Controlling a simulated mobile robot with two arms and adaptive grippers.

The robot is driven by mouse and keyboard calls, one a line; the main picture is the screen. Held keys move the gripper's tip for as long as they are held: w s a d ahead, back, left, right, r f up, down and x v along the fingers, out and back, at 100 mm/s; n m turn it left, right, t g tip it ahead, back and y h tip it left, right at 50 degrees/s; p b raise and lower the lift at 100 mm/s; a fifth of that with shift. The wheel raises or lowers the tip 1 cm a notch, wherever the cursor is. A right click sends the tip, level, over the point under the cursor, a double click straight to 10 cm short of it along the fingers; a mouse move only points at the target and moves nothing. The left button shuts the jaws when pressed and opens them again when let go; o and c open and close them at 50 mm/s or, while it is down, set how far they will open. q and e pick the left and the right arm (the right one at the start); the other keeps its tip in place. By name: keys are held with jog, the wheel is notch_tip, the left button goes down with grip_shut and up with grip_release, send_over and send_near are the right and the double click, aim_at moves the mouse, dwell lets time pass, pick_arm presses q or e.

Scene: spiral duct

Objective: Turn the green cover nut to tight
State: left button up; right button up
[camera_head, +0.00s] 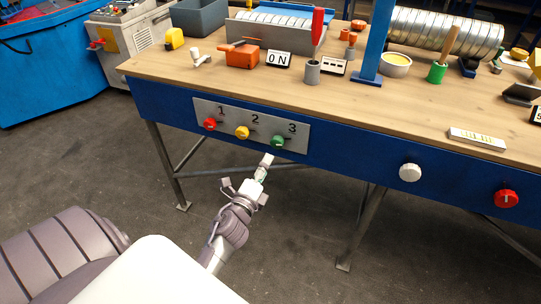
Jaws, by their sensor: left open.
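A small round green cover nut (278,141) sits under the number 3 on a grey panel (300,125) on the blue front of the workbench. My left gripper (268,159) is open just below and slightly left of the green nut, with a gap visible in the picture. Its fingers are small here and their exact distance from the nut in depth is hard to tell. My right gripper is not in view.
A red knob (210,124) and a yellow knob (242,132) share the panel. A white knob (410,172) and a red knob (506,198) are farther right. Tools and duct sections crowd the wooden bench top (400,110). The floor before the bench is clear.

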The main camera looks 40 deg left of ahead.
aim_at(276, 145)
pick_arm(q)
jog(key=v, duration=0.3)
jog(key=shift+w, duration=0.1)
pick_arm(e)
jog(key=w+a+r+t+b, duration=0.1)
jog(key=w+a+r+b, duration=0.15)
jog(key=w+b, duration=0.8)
pick_arm(q)
jog(key=w+a+n, duration=0.1)
jog(key=w+n, duration=0.2)
jog(key=n, duration=0.3)
jog(key=w+a+n+b, duration=0.1)
jog(key=w+n, duration=0.3)
jog(key=n, duration=0.2)
jog(key=w+a+n, duration=0.1)
jog(key=w+n, duration=0.3)
jog(key=n, duration=0.2)
jog(key=shift+b, duration=0.3)
jog(key=shift+w+a, duration=0.1)
jog(key=shift+w, duration=0.5)
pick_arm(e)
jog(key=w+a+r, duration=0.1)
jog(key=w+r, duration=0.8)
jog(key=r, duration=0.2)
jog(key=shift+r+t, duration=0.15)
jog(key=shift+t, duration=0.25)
